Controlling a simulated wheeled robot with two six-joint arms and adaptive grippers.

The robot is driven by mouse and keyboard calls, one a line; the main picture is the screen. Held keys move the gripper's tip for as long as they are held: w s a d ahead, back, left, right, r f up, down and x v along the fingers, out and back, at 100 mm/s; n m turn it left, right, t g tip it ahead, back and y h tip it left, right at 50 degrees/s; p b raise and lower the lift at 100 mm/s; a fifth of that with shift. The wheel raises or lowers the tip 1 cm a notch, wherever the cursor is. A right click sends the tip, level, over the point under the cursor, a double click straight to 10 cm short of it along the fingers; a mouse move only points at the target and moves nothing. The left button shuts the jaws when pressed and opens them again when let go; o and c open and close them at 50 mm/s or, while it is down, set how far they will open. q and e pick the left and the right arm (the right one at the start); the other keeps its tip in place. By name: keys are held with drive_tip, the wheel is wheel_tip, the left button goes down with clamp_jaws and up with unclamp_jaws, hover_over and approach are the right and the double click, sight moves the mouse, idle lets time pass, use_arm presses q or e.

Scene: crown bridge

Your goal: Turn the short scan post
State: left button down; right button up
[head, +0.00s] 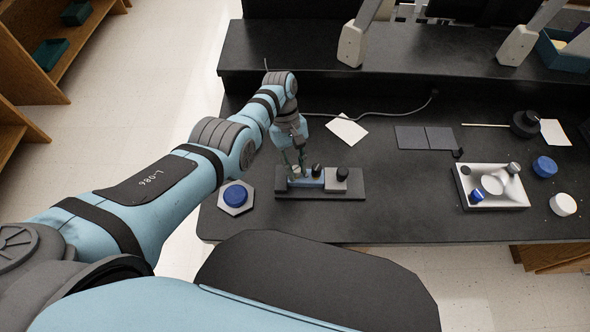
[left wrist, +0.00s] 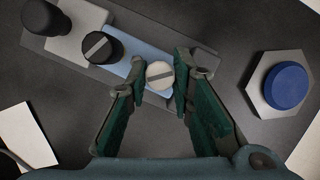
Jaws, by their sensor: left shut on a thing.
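My left gripper (head: 294,166) reaches down over the left end of a small fixture on a dark base plate (head: 310,193). In the left wrist view the fingertips of my left gripper (left wrist: 161,76) are shut on a pale round post (left wrist: 160,74) with a slotted top, one finger on either side. A black slotted post (left wrist: 101,47) stands beside it on the same blue bar (left wrist: 128,66); it also shows in the head view (head: 316,170). A dark knob (head: 342,174) is on a grey block at the right end. My right gripper is in neither view.
A blue button on a hexagonal plate (head: 235,196) lies just left of the fixture, close to my left gripper. A silver tray with small parts (head: 490,200) is farther right. A white card (head: 346,130) and a cable lie behind.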

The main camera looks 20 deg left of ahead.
use_arm(q)
drive_tip(key=m+b, duration=0.2)
drive_tip(key=m+y+b, duration=0.1)
drive_tip(key=shift+d+f+m+g, duration=0.1)
drive_tip(key=shift+f+m+g, duration=0.15)
drive_tip(key=shift+m+g, duration=0.15)
drive_tip(key=m+y+b, duration=0.1)
drive_tip(key=m+b, duration=0.1)
drive_tip(key=m, duration=0.1)
drive_tip(key=shift+d+m+y, duration=0.1)
drive_tip(key=shift+m+y, duration=0.2)
drive_tip(key=shift+r+m+y+b, duration=0.15)
drive_tip(key=shift+m+y+b, duration=0.2)
drive_tip(key=shift+m, duration=0.45)
drive_tip(key=shift+d+m+y, duration=0.1)
drive_tip(key=shift+m+y, duration=0.45)
drive_tip(key=shift+m, duration=0.95)
drive_tip(key=shift+r, duration=0.1)
drive_tip(key=c, duration=1.4)
unclamp_jaws()
drive_tip(key=shift+w, duration=0.1)
